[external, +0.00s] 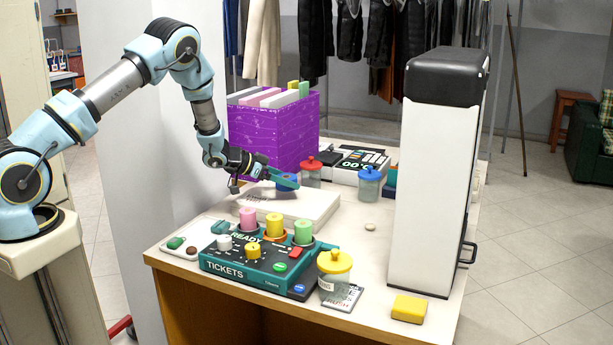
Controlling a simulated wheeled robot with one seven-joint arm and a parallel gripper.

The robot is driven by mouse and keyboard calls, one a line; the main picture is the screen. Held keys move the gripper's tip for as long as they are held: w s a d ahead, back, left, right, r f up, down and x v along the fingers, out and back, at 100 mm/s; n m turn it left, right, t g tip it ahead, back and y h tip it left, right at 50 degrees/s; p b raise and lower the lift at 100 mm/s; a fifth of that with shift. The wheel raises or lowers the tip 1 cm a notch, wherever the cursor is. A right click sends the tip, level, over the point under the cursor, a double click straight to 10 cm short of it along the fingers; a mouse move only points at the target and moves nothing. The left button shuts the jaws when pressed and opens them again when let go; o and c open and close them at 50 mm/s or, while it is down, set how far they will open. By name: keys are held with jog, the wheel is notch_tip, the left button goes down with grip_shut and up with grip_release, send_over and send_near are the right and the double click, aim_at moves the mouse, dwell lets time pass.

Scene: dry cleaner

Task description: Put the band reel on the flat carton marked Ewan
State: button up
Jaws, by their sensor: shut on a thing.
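My gripper (277,177) reaches in from the left and is shut on a small blue round thing, which looks like the band reel (287,182). The reel is above the far part of a flat white carton (310,207). I cannot tell whether it touches the carton. The carton lies on the counter with faint writing on it, too small to read as a name. The gripper's fingers hide part of the reel.
A teal tickets box (240,270) with pink, orange and green spools stands in front of the carton. A purple bin (272,135) is behind. Red-lidded (311,174) and blue-lidded (369,186) jars stand close behind the carton. A tall white machine (432,190) is at right.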

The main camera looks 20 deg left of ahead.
aim_at(287, 189)
jog(key=shift+f+p, duration=0.3)
jog(key=shift+f, duration=1.2)
jog(key=shift+f, duration=0.15)
jog(key=o, duration=1.2)
jog(key=shift+o, duration=0.2)
